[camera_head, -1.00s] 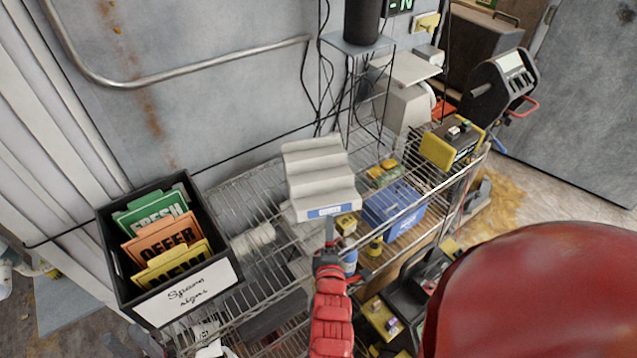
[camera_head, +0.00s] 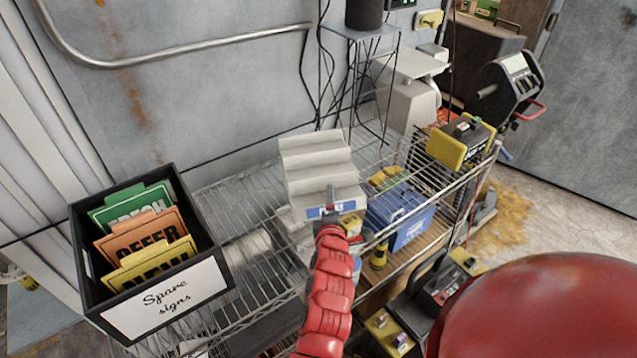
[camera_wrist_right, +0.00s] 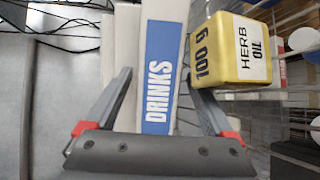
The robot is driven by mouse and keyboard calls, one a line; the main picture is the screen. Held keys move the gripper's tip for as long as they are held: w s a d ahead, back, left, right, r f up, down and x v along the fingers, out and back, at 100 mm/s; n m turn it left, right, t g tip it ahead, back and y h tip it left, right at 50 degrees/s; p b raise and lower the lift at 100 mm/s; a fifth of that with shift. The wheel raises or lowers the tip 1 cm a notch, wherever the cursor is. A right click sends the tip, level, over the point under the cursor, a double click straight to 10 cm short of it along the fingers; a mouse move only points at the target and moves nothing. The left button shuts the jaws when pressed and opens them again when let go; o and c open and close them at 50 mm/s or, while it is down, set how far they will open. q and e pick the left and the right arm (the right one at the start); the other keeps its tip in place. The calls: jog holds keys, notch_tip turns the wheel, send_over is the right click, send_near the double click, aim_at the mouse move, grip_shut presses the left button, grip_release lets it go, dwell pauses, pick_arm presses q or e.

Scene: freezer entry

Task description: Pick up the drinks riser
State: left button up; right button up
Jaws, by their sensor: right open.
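The drinks riser (camera_head: 318,165) is a white stepped stand on the wire shelf, with a blue label on its front. In the right wrist view, the blue DRINKS label (camera_wrist_right: 160,75) runs up between my fingers. My right gripper (camera_head: 331,200) is at the riser's front edge, open, with one finger on each side of the labelled strip (camera_wrist_right: 160,90). Whether the fingers touch the riser I cannot tell. A yellow herb oil tin (camera_wrist_right: 230,50) is close beside the right-hand finger in the wrist view. My left gripper is not in view.
A black spare signs box (camera_head: 165,300) stands left of the riser. A blue bin (camera_head: 400,215) is to its right. A grey scale (camera_head: 410,95) and a black-and-yellow device (camera_head: 460,140) stand farther right.

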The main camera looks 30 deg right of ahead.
jog(key=shift+r, duration=0.1)
grip_shut()
dwell(0.3)
notch_tip(320, 180, up, 10)
jog(key=shift+b, duration=1.2)
jog(key=shift+s, duration=0.1)
